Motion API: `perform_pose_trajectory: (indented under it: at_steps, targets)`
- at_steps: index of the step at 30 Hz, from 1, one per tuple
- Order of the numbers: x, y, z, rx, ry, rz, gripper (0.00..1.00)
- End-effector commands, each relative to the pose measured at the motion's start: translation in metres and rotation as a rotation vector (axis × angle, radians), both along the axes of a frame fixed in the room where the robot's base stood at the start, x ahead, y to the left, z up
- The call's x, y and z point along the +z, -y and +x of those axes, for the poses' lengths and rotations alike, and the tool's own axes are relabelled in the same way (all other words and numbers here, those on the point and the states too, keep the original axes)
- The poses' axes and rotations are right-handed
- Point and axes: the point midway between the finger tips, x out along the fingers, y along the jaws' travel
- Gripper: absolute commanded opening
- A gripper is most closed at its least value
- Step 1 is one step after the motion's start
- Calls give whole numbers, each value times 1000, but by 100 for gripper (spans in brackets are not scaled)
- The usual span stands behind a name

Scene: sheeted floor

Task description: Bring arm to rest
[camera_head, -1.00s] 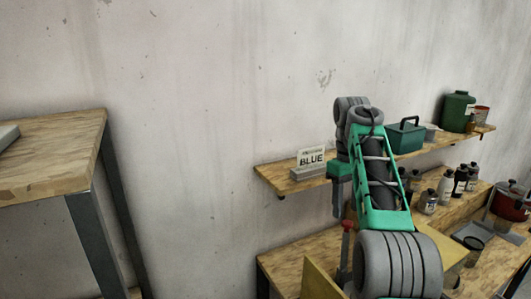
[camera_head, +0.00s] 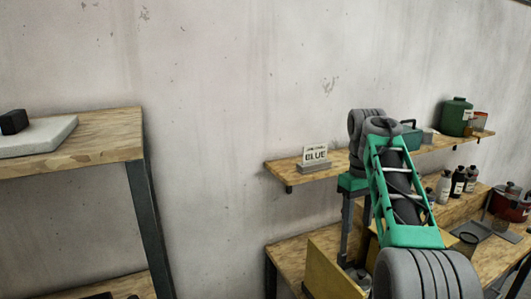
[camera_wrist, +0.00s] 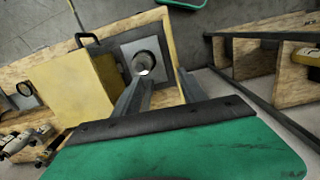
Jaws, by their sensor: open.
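My gripper (camera_head: 356,222) hangs at the end of my green and grey arm, fingers pointing down, over the workbench (camera_head: 288,257) on the right. In the wrist view my gripper (camera_wrist: 160,88) shows two grey fingers standing apart with nothing held between them. Beyond the fingertips is a round silver opening or can (camera_wrist: 145,62) on a grey square plate (camera_wrist: 128,50). A yellow box or panel (camera_wrist: 72,88) stands to its left; whether the fingers touch anything cannot be told. My arm hides part of the wall shelf and bench.
Several bottles (camera_head: 458,182) and a red pot (camera_head: 510,205) stand on the bench. A wooden table (camera_head: 90,155) is at left; bare wall lies between.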

Motion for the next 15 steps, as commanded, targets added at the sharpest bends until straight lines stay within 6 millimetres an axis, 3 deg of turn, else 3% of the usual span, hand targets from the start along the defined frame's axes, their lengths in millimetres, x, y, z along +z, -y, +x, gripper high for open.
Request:
perform_pose_trajectory:
  at_steps: [8,11,15]
  targets:
    - [-2,-21,-26,-62,78,14,49]
    - [-8,-32,-42,-94,116,22,49]
    - [-28,-49,-78,-158,189,37,49]
